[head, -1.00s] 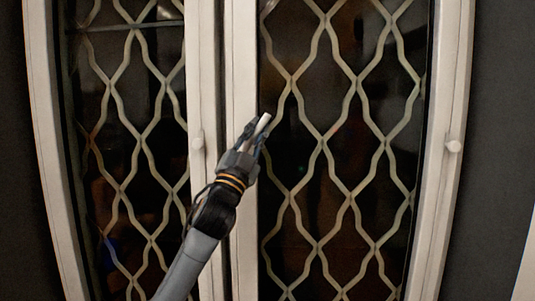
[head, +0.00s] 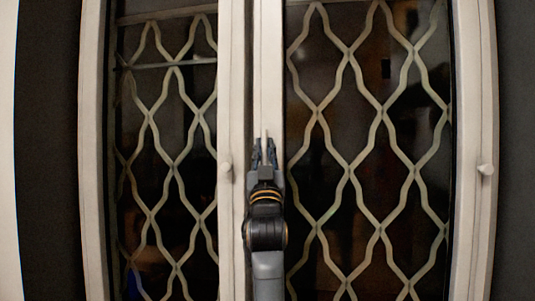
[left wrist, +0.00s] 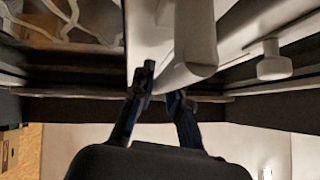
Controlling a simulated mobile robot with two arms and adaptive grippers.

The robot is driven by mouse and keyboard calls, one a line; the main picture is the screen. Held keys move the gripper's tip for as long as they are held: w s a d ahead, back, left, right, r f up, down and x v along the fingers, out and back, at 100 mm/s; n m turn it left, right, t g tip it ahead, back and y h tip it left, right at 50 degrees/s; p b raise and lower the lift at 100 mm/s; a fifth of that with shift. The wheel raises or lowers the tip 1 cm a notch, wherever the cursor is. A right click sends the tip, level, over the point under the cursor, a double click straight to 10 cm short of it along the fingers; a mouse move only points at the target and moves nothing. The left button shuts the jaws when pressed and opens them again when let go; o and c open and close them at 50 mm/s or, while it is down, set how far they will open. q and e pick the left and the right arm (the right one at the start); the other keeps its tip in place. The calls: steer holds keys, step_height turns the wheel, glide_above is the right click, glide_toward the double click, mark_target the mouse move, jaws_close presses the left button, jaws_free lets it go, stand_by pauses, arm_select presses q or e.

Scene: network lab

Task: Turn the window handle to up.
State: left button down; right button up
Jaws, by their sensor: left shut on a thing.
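The window handle (head: 266,136) is a pale bar on the white middle frame of the window. In the head view only a thin part of it shows, pointing up between the fingertips. In the left wrist view the handle (left wrist: 196,35) is large and close, with its rounded end near the fingers. My left gripper (head: 264,150) is shut on the handle, with a finger on each side; its dark fingers also show in the left wrist view (left wrist: 163,84). My right gripper is in neither view.
Window panes with a wavy pale lattice (head: 350,170) lie on both sides of the middle frame (head: 237,90). A small round knob (head: 225,168) sits left of my gripper, and another knob (head: 486,169) sits on the right frame.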

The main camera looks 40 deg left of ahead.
arm_select(q)
steer(key=shift+a, duration=0.1)
stand_by(0.3)
steer(key=c, duration=1.6)
jaws_free()
steer(key=shift+c, duration=0.2)
steer(key=o, duration=0.3)
steer(key=shift+s+a, duration=0.15)
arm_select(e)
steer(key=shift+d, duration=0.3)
arm_select(q)
steer(key=shift+s+d+f, duration=0.15)
steer(key=shift+d+f, duration=0.2)
steer(key=v, duration=1.1)
steer(key=shift+s, duration=0.1)
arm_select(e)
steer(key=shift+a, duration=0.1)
